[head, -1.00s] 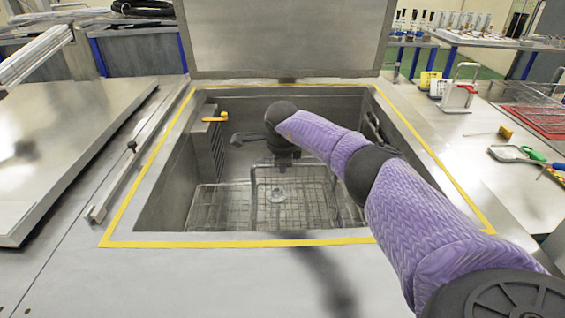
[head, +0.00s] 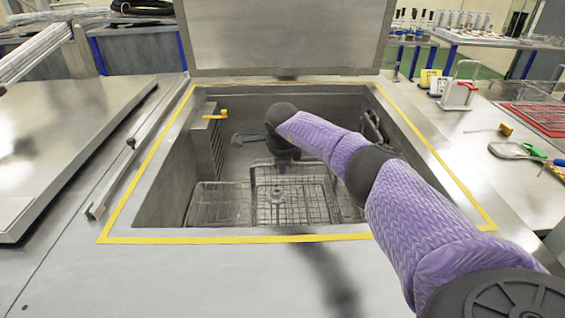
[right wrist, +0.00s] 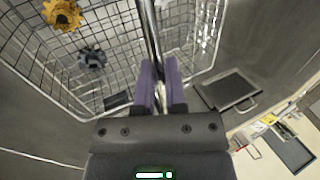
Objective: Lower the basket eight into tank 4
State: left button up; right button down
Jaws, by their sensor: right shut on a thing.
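An open tank (head: 160,200) with a yellow-outlined rim fills the middle of the head view; no number on it is readable. A wire basket (head: 318,196) is inside the tank, below the rim level. My right gripper (head: 284,153) reaches down into the tank and is mostly hidden behind my wrist. In the right wrist view its fingers (right wrist: 161,85) are shut on the basket's upright metal handle (right wrist: 150,35). A yellow-brown gear-like part (right wrist: 62,14) and a blue-grey one (right wrist: 91,60) are in the basket. My left gripper is out of view.
The raised lid (head: 285,35) stands behind the tank. More wire mesh (head: 212,205) shows at the tank's left. A yellow-handled valve (head: 216,115) is on the left wall. The right worktop holds a red tray (head: 540,119) and tools.

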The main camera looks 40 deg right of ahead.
jog(key=shift+s+f, duration=0.1)
jog(key=shift+f, duration=0.3)
jog(key=c, duration=0.6)
grip_release()
jog(key=shift+r, duration=0.15)
pick_arm(q)
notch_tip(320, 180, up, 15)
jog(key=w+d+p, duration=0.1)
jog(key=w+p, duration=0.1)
jog(key=p, duration=1.3)
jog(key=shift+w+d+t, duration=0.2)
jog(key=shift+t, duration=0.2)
pick_arm(e)
jog(key=w+d+v, duration=0.1)
jog(key=v, duration=0.6)
jog(key=w+r+v, duration=0.1)
jog(key=v, duration=0.6)
jog(key=w+d+v, duration=0.1)
jog(key=v, duration=0.5)
jog(key=shift+w+d+r, duration=0.1)
jog(key=shift+d+r, duration=0.15)
jog(key=shift+r, duration=0.5)
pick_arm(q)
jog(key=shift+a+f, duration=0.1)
